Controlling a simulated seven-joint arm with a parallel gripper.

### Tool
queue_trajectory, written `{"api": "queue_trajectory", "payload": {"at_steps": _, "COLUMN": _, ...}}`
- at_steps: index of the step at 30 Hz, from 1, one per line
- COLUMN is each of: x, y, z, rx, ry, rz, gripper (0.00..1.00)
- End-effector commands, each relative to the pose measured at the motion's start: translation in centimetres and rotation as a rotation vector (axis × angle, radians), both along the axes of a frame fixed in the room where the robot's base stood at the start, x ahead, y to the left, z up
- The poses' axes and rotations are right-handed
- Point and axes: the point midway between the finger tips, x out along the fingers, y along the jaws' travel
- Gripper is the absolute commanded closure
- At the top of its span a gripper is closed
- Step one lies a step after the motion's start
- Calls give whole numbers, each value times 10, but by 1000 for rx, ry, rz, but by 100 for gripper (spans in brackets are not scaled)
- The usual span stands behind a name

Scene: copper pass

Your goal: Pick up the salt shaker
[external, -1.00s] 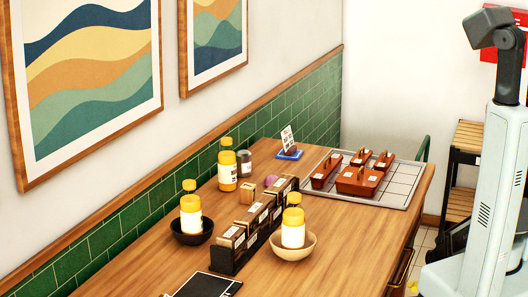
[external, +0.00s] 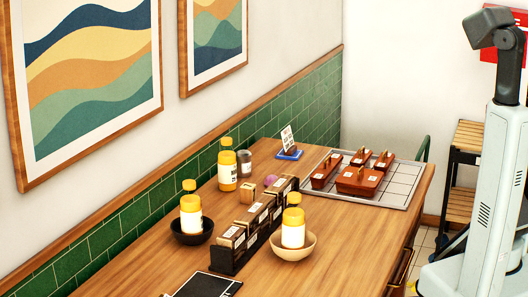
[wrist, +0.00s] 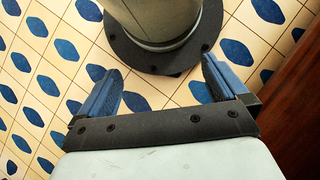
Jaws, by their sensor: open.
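A small grey cylindrical shaker with a dark top (external: 244,163) stands on the wooden table near the green tiled wall, just right of a yellow bottle (external: 227,170). It looks like the salt shaker, but its label is too small to read. My gripper (wrist: 160,88) shows in the wrist view with its two blue fingers wide apart and nothing between them. It points down over the patterned floor, beside my round base, away from the tabletop. I cannot make out the fingers in the external view.
Two yellow-capped bottles stand in a black bowl (external: 191,236) and a wooden bowl (external: 308,246). A dark divided rack (external: 228,262) runs between them. A small wooden block (external: 247,192) and purple item (external: 270,181) are near the shaker. Brown lidded boxes (external: 357,182) sit on a tray (external: 402,190).

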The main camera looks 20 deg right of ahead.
Motion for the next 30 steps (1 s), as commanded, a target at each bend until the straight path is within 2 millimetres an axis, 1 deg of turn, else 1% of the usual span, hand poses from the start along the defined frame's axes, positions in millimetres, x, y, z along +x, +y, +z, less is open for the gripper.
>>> {"api": "queue_trajectory", "payload": {"at_steps": 8, "x": 0, "y": 0, "z": 0, "rx": 1, "ry": -1, "rz": 1, "gripper": 0}}
{"api": "queue_trajectory", "payload": {"at_steps": 9, "x": 0, "y": 0, "z": 0, "rx": 1, "ry": -1, "rz": 1, "gripper": 1}}
{"api": "queue_trajectory", "payload": {"at_steps": 13, "x": 0, "y": 0, "z": 0, "rx": 1, "ry": -1, "rz": 1, "gripper": 13}}
{"api": "queue_trajectory", "payload": {"at_steps": 21, "x": 2, "y": 0, "z": -1, "rx": 1, "ry": -1, "rz": -9, "gripper": 13}}
{"api": "queue_trajectory", "payload": {"at_steps": 23, "x": 6, "y": -1, "z": -2, "rx": 2, "ry": 0, "rz": -33, "gripper": 13}}
{"api": "queue_trajectory", "payload": {"at_steps": 26, "x": 17, "y": -4, "z": -5, "rx": 2, "ry": 3, "rz": -111, "gripper": 13}}
{"api": "queue_trajectory", "payload": {"at_steps": 30, "x": 43, "y": -12, "z": -10, "rx": 8, "ry": 12, "rz": -290, "gripper": 13}}
